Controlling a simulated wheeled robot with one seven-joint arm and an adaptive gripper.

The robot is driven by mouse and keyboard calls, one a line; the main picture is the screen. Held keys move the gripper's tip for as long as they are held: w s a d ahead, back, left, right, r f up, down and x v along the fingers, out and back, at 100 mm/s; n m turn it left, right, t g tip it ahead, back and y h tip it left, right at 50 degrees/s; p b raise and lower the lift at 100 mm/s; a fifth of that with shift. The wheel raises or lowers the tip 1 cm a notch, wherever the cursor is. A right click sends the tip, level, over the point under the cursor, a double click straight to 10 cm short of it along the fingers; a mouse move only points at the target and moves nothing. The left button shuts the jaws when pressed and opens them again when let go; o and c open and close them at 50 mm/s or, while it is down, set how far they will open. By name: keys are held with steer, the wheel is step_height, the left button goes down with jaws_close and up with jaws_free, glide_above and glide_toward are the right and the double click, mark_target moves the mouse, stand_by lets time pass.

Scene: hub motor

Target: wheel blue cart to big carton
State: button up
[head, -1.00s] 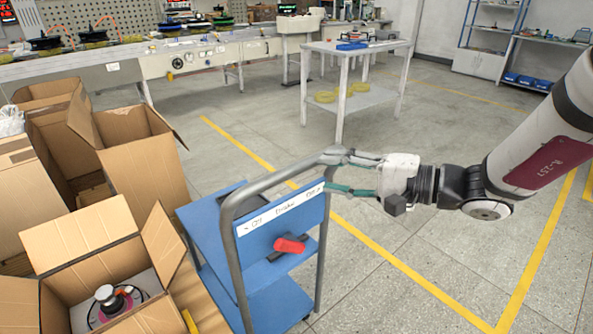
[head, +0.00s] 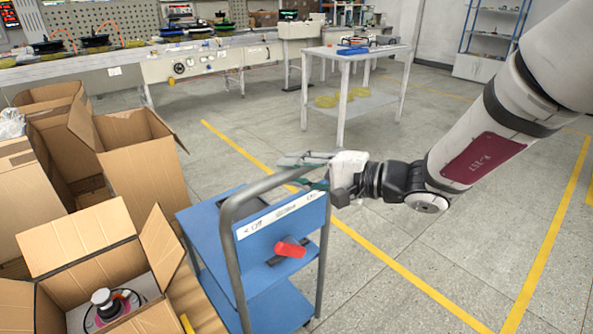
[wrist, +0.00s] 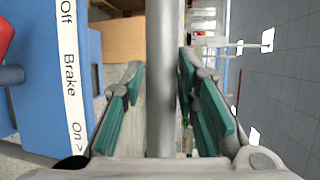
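The blue cart (head: 262,290) stands at lower centre in the head view, with a grey tubular handle (head: 229,240). Its panel has an "Off / Brake / On" label and a red lever (head: 290,249). My gripper (head: 300,168) is at the top right of the handle. In the wrist view the bar (wrist: 160,80) runs between the green-padded fingers, with gaps on both sides, so the gripper is open around it. A large open carton (head: 85,245) with a motor inside stands left of the cart. Which carton is the big one I cannot tell.
More open cartons (head: 140,160) stand behind at left. A white table (head: 345,55) and a long workbench (head: 190,55) are at the back. Yellow floor lines (head: 400,265) run right of the cart, where the floor is clear.

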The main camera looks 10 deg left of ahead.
jaws_close()
